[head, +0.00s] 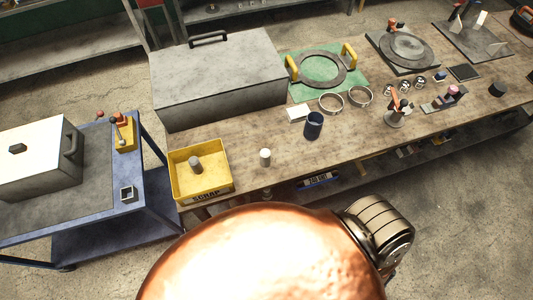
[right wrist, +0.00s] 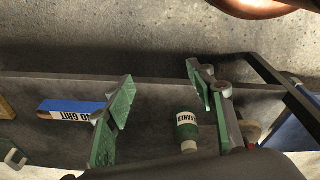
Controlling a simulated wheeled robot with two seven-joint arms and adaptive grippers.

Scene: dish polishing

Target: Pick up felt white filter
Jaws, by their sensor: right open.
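A small white cylinder (head: 265,157), which may be the felt filter, stands upright on the wooden workbench (head: 245,181) near its front edge, just right of the yellow scrap bin. A flat white block (head: 298,113) lies farther back on the bench, beside a dark blue cup (head: 313,125). I cannot tell for sure which white piece is the filter. My right gripper (right wrist: 158,92) is open and empty, its green-padded fingers apart, in the right wrist view. Neither white piece shows in that view. My left gripper is not in view.
The yellow scrap bin (head: 201,186) holds a grey cylinder (head: 195,164). A large grey lidded box (head: 218,82) stands behind it. In the right wrist view, a blue grit piece (right wrist: 70,111) and a green-labelled bottle (right wrist: 187,131) are near the gripper. The bench's front edge is partly clear.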

